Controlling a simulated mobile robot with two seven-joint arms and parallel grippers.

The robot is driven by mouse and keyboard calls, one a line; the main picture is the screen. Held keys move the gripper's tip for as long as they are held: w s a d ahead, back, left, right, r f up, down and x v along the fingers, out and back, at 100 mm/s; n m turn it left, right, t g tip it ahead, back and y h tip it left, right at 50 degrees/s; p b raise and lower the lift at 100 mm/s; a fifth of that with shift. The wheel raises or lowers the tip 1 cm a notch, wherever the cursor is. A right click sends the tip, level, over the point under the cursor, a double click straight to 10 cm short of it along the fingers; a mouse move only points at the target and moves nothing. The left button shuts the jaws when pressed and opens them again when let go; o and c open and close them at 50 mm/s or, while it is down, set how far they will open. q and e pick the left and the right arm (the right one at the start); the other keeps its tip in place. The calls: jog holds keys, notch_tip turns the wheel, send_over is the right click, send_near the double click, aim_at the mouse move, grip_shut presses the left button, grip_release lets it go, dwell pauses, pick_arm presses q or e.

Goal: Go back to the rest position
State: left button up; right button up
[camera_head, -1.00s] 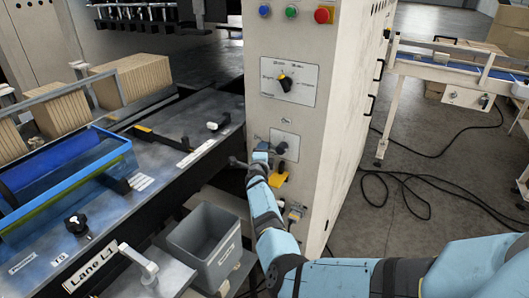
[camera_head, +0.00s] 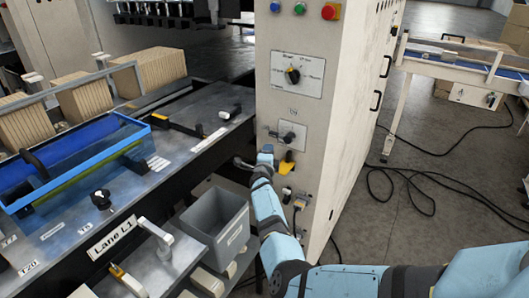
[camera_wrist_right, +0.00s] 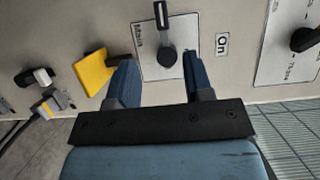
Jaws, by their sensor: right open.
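My right gripper (camera_head: 265,156) is in front of the pale machine cabinet, a little left of and below a small black rotary knob (camera_head: 289,137). In the right wrist view my right gripper (camera_wrist_right: 158,72) is open, its two blue fingers apart with nothing held. The same black knob (camera_wrist_right: 165,57) shows beyond the fingers, on a light plate, and it appears apart from them. My left gripper is not in view.
A yellow part (camera_head: 286,167) sticks out of the cabinet close to my right gripper. A grey bin (camera_head: 213,228) stands left of my arm, beside the Lane L1 table (camera_head: 215,105). Cables (camera_head: 415,180) lie on the floor at right, where there is free room.

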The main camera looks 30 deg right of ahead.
jog(key=s+a+f+n+t+y+p, duration=0.1)
jog(key=s+a+f+n+y, duration=0.15)
jog(key=s+n, duration=0.5)
jog(key=s+a+f+n+t+y+p, duration=0.1)
jog(key=s+f+n+t+y, duration=0.1)
jog(key=s+f+n+y, duration=0.4)
jog(key=s+a+n+g+y, duration=0.2)
jog(key=s+a+n, duration=0.3)
jog(key=s, duration=0.6)
jog(key=s+a+n+g+y+p, duration=0.1)
jog(key=s+a+n, duration=0.4)
jog(key=s+a, duration=0.5)
jog(key=s+a+f+n+g+y+p, duration=0.1)
jog(key=s+a+n, duration=0.4)
jog(key=s, duration=0.9)
jog(key=a+g+y, duration=0.1)
jog(key=a+y, duration=0.1)
jog(key=a, duration=0.1)
jog(key=shift+g, duration=0.4)
jog(key=shift+c, duration=0.5)
jog(key=shift+w, duration=0.1)
